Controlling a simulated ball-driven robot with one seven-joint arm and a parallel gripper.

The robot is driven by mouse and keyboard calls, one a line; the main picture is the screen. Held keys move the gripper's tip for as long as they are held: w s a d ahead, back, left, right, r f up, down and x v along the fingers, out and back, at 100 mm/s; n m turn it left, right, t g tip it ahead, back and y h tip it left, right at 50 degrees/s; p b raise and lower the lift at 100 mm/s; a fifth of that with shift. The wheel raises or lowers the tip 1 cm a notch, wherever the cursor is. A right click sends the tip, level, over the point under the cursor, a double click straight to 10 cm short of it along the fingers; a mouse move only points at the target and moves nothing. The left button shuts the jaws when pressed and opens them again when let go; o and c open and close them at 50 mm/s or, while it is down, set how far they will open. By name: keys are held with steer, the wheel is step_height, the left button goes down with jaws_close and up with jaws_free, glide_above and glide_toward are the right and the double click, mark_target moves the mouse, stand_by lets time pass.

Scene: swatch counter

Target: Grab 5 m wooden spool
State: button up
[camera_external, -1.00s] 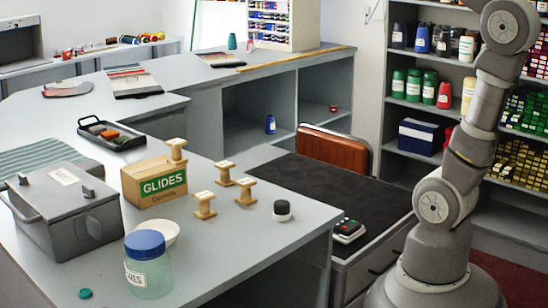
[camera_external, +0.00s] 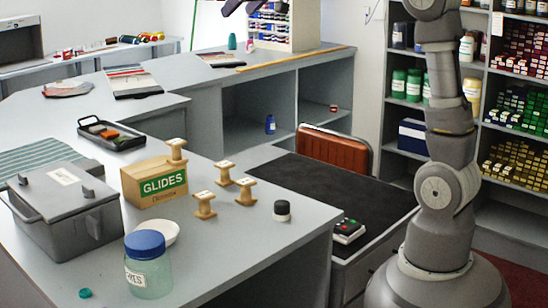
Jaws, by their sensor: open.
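Several small wooden spools with pale tops are on the grey counter (camera_external: 255,235). Three stand close together right of the box: a back one (camera_external: 225,173), a front one (camera_external: 204,205) and a right one (camera_external: 245,191). Their labels are too small to read, so I cannot tell which is the 5 m spool. My gripper (camera_external: 244,6) shows only as dark fingers at the top edge, open, high above the counter and apart from the spools. The rest of it is cut off.
The cardboard GLIDES box (camera_external: 150,183) stands left of the spools. A dark-lidded pot (camera_external: 282,211) is to their right. A blue-lidded jar (camera_external: 148,270), a white dish (camera_external: 166,232) and a grey lidded bin (camera_external: 70,220) are nearer. A calculator-like device (camera_external: 347,231) lies farther right.

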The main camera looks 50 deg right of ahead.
steer(key=w+f+g+p, duration=0.1)
steer(key=w+f+g, duration=0.3)
steer(key=f, duration=0.5)
steer(key=g+p, duration=0.2)
steer(key=g, duration=0.1)
glide_above(224, 164)
steer(key=w, duration=0.2)
step_height(224, 164, down, 14)
steer(key=f+g, duration=0.1)
steer(key=f, duration=0.6)
steer(key=s+f+g, duration=0.1)
steer(key=f, duration=0.6)
steer(key=s+f+g, duration=0.1)
steer(key=f, duration=0.5)
steer(key=shift+d+f, duration=0.1)
steer(key=shift+f, duration=0.65)
steer(key=shift+r, duration=0.1)
steer(key=c, duration=1)
